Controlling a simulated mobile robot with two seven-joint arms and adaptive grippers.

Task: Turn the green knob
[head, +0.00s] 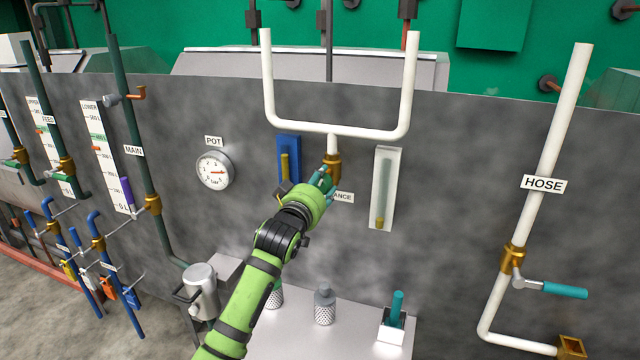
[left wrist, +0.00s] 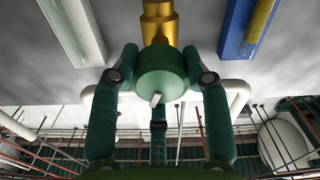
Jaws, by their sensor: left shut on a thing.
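The green knob (left wrist: 160,73) is a round dark green disc with a small pale pointer on its face. It sits on a brass valve (left wrist: 159,22), which also shows in the head view (head: 332,162) under the white U-shaped pipe. My left gripper (head: 324,184) is at the valve, with its dark green fingers closed around the knob. In the left wrist view two fingers flank the knob and a third is below it. In the head view the gripper covers most of the knob. My right gripper is out of view.
The white pipe (head: 333,127) rises above the valve. A blue gauge holder (head: 290,160) and a pale one (head: 384,188) flank it. Below, a table (head: 345,344) holds a shaker (head: 324,304). A HOSE valve with a teal lever (head: 565,290) is far right.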

